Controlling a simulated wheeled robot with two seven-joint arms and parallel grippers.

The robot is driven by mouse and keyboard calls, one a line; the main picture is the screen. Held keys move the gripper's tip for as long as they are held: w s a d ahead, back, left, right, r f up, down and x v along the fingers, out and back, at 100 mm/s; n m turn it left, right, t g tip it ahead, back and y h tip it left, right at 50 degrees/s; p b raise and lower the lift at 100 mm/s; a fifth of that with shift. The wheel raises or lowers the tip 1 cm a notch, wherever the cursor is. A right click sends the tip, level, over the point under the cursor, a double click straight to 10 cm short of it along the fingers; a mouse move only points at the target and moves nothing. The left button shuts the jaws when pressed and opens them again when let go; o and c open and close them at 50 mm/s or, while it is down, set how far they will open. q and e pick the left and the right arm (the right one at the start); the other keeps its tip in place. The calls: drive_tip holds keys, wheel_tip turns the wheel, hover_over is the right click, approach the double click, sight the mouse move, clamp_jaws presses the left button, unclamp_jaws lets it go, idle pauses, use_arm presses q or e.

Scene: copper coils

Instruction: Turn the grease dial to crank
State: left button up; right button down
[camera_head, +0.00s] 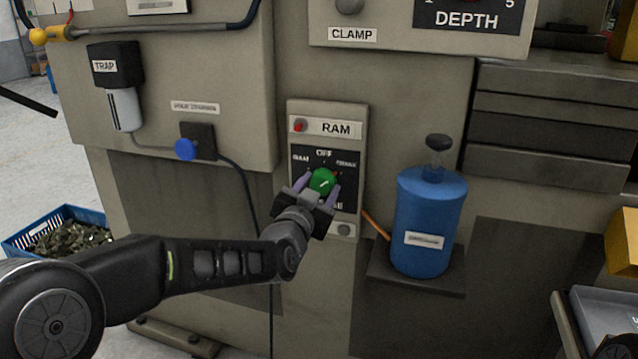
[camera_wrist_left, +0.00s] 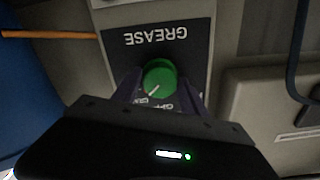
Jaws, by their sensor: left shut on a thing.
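The green grease dial (camera_head: 323,182) sits on a dark label plate on the panel marked RAM, in the middle of the head view. It has a white pointer line. The words OFF and, less clearly, others are printed above it. In the left wrist view the dial (camera_wrist_left: 159,78) shows beside the upside-down word GREASE, and its line slants toward the lower left. My left gripper (camera_head: 318,190) is shut on the dial, one finger on each side. Its fingers partly cover the plate's lower lettering. My right gripper is not in view.
A blue bottle (camera_head: 430,222) with a pump top stands on a bracket right of the panel. A red button (camera_head: 298,126) is above the dial. A blue knob (camera_head: 185,149) and the TRAP canister (camera_head: 122,108) are at left. A blue crate (camera_head: 22,240) of scrap sits on the floor.

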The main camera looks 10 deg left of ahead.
use_arm(q)
drive_tip(key=shift+m+p, duration=0.35)
drive_tip(key=shift+m, duration=0.75)
drive_tip(key=o, duration=1.4)
drive_tip(key=shift+c, duration=0.2)
drive_tip(key=s, duration=0.7)
drive_tip(key=shift+s+a+p, duration=0.25)
drive_tip(key=shift+s+p, duration=0.15)
drive_tip(key=shift+p, duration=0.05)
